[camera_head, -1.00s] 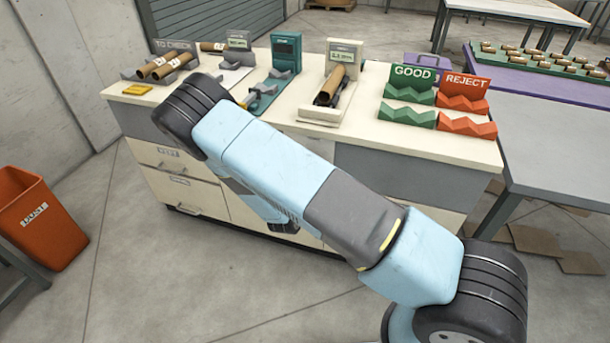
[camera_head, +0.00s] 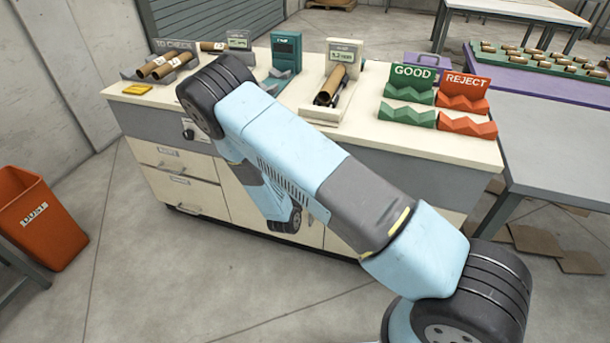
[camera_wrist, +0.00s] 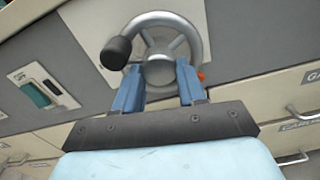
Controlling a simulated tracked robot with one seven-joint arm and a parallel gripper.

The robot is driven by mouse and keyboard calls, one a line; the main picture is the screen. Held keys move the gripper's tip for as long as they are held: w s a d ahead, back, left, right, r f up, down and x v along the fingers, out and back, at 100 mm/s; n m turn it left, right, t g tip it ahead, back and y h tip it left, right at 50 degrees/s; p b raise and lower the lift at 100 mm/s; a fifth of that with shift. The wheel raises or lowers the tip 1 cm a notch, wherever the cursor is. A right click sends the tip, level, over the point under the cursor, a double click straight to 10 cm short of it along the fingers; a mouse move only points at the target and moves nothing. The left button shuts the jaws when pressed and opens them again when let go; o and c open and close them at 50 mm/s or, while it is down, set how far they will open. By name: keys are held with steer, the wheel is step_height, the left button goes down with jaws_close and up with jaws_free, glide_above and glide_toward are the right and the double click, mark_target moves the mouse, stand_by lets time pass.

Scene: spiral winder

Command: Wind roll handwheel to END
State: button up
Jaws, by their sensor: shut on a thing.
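The handwheel (camera_wrist: 160,18) is a grey metal wheel with spokes on the bench's grey front panel, seen in the wrist view. Its black crank knob (camera_wrist: 116,52) sits at the wheel's left. My gripper (camera_wrist: 160,76) has its two blue fingers on either side of the wheel's round central hub, at the lower part of the wheel, and is shut on it. A small orange piece (camera_wrist: 201,75) shows beside the wheel's right edge. No END mark is readable. In the head view my arm hides the handwheel and the gripper.
Drawers with handles lie below. On the bench (camera_head: 430,150) stand cardboard tubes (camera_head: 168,66), a gauge stand with a tube (camera_head: 330,85), and GOOD (camera_head: 409,94) and REJECT (camera_head: 468,124) racks. An orange bin (camera_head: 40,215) stands at left.

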steer(key=shift+m, duration=13.2)
steer(key=o, duration=0.8)
steer(key=shift+f, duration=0.1)
steer(key=shift+c, duration=0.2)
steer(key=o, duration=0.3)
steer(key=v, duration=1.3)
steer(key=shift+s+a, duration=0.15)
steer(key=shift+s, duration=0.2)
